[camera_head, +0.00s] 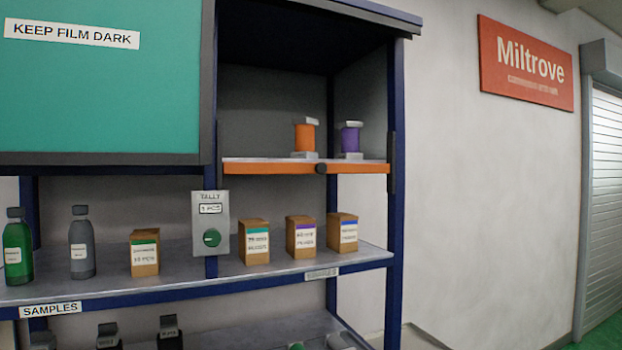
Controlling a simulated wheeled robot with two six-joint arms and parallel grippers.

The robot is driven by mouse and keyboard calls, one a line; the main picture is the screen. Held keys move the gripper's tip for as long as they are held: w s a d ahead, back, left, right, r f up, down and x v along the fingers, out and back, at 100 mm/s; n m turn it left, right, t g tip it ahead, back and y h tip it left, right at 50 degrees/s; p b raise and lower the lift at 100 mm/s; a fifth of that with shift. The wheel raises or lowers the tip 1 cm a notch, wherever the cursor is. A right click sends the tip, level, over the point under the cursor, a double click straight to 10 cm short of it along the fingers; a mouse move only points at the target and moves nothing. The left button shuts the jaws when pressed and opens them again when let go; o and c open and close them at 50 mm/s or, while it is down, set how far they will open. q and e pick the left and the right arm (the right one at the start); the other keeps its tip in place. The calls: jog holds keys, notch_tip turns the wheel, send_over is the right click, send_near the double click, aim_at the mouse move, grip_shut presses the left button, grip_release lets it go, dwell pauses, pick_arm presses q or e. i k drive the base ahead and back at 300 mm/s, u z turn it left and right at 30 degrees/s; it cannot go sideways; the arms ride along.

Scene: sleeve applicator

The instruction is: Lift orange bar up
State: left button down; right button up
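The orange bar (260,167) runs along the front edge of a small upper shelf, on the right side of the blue-framed rack. An orange spool (305,137) and a purple spool (350,138) stand on the shelf behind the bar. The open dark compartment is above it. Neither of my grippers shows in the head view.
A teal panel (100,85) covers the upper left of the rack. A grey tally box (210,223) hangs on the middle post. Bottles and several small brown boxes (254,242) stand on the samples shelf (180,275) below.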

aim_at(228, 168)
jog(key=z, duration=1.35)
jog(key=i, duration=0.55)
jog(key=u, duration=1.95)
